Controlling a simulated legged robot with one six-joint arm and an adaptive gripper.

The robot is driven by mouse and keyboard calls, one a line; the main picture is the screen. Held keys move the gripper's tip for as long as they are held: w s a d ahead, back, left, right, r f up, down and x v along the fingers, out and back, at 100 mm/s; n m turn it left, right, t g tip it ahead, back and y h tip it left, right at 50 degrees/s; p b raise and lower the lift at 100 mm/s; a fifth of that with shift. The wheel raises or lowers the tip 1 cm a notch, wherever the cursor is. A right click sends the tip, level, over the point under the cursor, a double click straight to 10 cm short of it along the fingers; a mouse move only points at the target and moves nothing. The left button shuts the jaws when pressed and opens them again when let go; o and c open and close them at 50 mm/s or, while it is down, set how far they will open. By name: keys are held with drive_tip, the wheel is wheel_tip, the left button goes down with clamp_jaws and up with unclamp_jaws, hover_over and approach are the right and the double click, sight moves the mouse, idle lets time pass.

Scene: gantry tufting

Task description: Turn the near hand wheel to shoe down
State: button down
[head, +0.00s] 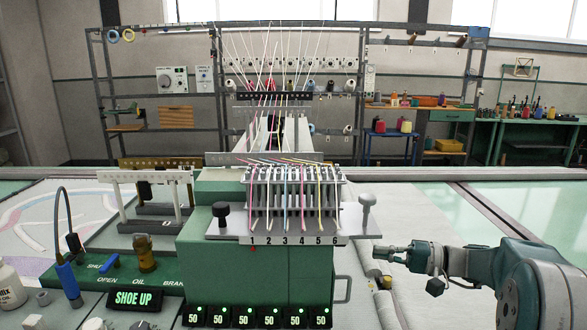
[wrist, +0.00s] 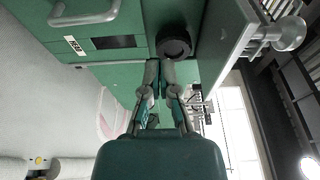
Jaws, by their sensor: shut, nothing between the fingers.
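A dark round wheel (wrist: 173,43) sits on the side of the green machine head (wrist: 125,55) in the wrist view; it looks like the near hand wheel. In the head view I cannot make it out on the right side of the green machine (head: 215,260). My gripper (head: 380,252) is just right of the machine in the head view. In the wrist view my gripper (wrist: 160,66) is shut and empty, its fingertips just below the wheel in the picture; I cannot tell whether they touch it. The display (head: 134,299) reads "SHOE UP".
A grey metal knob (head: 366,205) stands on the shelf's right end, a black knob (head: 221,212) on its left. A grey handle (head: 343,289) projects from the machine's right side. Coloured threads (head: 290,205) run down the front. Pale table (head: 520,207) lies open at right.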

drive_tip(key=a+r, duration=0.2)
drive_tip(key=a, duration=0.4)
drive_tip(key=shift+r, duration=0.3)
drive_tip(key=shift+w, duration=0.35)
idle(0.8)
drive_tip(key=shift+f, duration=0.75)
drive_tip(key=shift+s, duration=0.15)
drive_tip(key=d, duration=0.6)
drive_tip(key=shift+s, duration=0.3)
